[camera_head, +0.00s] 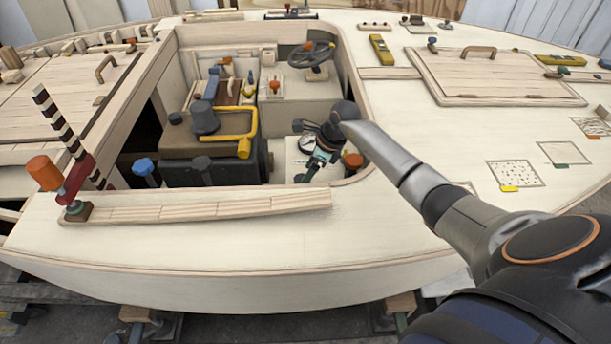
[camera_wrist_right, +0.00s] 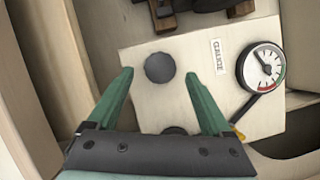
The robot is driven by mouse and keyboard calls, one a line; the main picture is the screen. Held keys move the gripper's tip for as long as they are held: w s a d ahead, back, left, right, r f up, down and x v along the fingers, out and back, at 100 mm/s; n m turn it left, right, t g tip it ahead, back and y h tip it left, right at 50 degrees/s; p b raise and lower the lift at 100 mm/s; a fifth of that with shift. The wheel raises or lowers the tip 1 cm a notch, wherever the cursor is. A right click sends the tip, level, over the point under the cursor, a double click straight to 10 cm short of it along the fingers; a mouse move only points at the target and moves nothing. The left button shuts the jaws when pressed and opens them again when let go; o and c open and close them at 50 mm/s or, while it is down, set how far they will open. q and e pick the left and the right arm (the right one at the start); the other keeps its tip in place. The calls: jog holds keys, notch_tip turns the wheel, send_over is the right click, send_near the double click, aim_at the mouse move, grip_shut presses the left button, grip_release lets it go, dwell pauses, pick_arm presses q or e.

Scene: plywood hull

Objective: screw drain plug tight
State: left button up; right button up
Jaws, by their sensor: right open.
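In the right wrist view, a dark round ribbed knob (camera_wrist_right: 160,67), which may be the drain plug, stands on a pale panel (camera_wrist_right: 140,112). My right gripper (camera_wrist_right: 158,76) is open, with its two green fingers pointing at the panel. The fingertips lie to the left and right of the knob in the picture, and nothing is held. I cannot tell how far the tips are above the panel. In the head view my right gripper (camera_head: 310,170) reaches down into the cockpit well, and the knob cannot be made out there. My left gripper is not in view.
A round gauge (camera_wrist_right: 262,67) and a small label (camera_wrist_right: 220,57) sit right of the knob. A second dark round part (camera_wrist_right: 174,130) is partly hidden by my gripper. The head view shows an orange-topped knob (camera_head: 353,161) and a steering wheel (camera_head: 312,54) nearby.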

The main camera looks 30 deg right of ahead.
jog(key=shift+x, duration=0.85)
jog(key=shift+c, duration=0.2)
grip_shut()
jog(key=shift+r, duration=0.1)
